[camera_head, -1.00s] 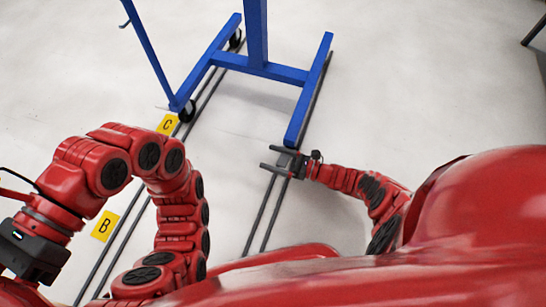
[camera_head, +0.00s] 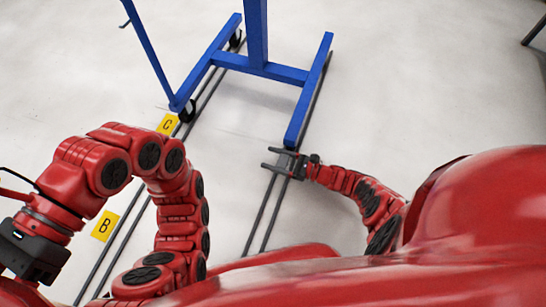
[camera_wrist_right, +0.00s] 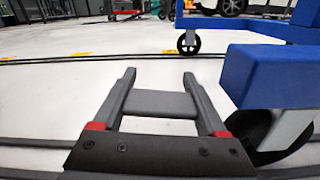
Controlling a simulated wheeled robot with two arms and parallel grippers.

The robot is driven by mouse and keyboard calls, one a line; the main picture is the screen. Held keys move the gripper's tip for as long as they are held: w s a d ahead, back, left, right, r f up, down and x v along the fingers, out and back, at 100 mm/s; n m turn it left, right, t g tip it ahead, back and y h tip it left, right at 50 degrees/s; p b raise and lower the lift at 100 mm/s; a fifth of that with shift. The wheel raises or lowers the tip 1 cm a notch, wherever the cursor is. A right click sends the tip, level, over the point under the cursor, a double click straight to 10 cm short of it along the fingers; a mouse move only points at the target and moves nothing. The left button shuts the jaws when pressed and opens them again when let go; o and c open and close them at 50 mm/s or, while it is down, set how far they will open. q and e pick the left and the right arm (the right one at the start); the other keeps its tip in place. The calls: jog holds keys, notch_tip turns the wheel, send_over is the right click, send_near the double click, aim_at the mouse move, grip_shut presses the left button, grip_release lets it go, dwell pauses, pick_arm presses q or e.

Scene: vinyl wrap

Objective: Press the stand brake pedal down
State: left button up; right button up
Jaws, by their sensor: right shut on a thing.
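The blue stand (camera_head: 262,68) is on the floor in the head view, with wheels at its feet. My right gripper (camera_head: 267,158) is just below the near end of its right foot bar. In the right wrist view, that bar end (camera_wrist_right: 275,77) and a dark wheel (camera_wrist_right: 265,130) are right of my right gripper (camera_wrist_right: 160,76). Its fingers are apart, with a flat grey plate (camera_wrist_right: 158,103) between them. I cannot tell whether this plate is the brake pedal. Of my left gripper, only the dark body (camera_head: 32,255) shows at the left edge; its fingertips are hidden.
Dark rails (camera_head: 262,215) run along the pale floor beneath the stand and my right gripper. Yellow markers C (camera_head: 168,124) and B (camera_head: 104,226) lie along the left rails.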

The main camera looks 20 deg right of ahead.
jog(key=n, duration=0.1)
jog(key=f+n+b, duration=0.1)
jog(key=shift+n, duration=0.3)
pick_arm(q)
jog(key=shift+s+d+f+g+h+b, duration=0.2)
jog(key=shift+f+g+h+b, duration=0.1)
jog(key=shift+f+g, duration=0.4)
pick_arm(e)
jog(key=shift+f+n, duration=0.15)
jog(key=shift+n, duration=0.65)
jog(key=o, duration=1.3)
jog(key=shift+d, duration=0.15)
